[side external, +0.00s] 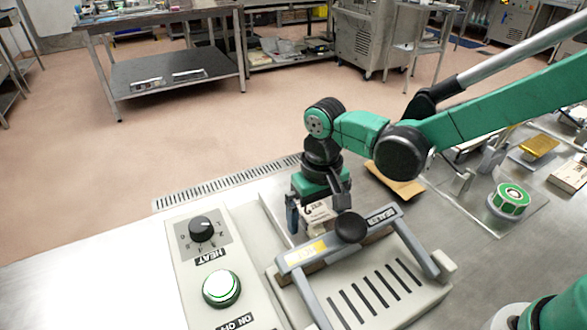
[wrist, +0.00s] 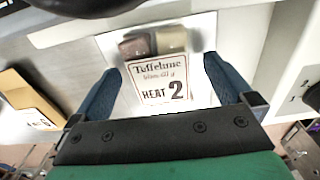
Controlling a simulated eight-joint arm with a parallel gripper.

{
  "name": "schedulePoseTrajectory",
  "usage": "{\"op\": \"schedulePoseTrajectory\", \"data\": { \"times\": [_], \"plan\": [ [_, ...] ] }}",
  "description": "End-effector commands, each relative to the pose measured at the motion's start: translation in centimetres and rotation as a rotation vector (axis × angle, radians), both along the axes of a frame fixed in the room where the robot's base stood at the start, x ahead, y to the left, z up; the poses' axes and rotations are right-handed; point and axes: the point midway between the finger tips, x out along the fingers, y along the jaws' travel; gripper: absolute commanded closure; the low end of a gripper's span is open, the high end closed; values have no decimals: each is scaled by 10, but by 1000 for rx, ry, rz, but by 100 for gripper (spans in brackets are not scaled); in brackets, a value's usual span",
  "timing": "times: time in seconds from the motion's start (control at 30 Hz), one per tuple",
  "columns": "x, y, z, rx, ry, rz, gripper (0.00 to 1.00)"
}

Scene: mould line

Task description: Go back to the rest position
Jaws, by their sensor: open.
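My gripper (side external: 317,206) is at the back edge of the sealing machine, pointing down. In the wrist view my gripper (wrist: 162,58) has its blue fingers wide apart, one on each side of a packet (wrist: 162,90). The packet has a pale label reading "Toffelune" and "HEAT 2", with a brown and a beige piece at its far end. Gaps show between the packet and both fingers. In the side view the packet (side external: 318,216) is partly hidden by my gripper and the machine's lever.
The sealer's grey lever frame (side external: 297,256) with a black knob (side external: 350,228) stands close in front of my gripper. Beside it is a control panel with a heat dial (side external: 202,228) and a green-ringed button (side external: 221,288). A brown card (side external: 395,185) and green roll (side external: 510,199) lie right.

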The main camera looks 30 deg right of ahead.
Motion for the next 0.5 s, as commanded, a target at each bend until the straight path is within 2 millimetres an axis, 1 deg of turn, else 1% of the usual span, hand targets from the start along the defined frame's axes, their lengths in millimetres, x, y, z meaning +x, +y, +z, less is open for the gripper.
{"op": "schedulePoseTrajectory", "data": {
  "times": [0.07, 0.3, 0.5],
  "plan": [
    [0, 0, 5, 0, 0, 0, 0],
    [0, 0, 38, 0, 0, 0, 0],
    [-1, -2, 55, 3, -7, -1, 0]
  ]
}}
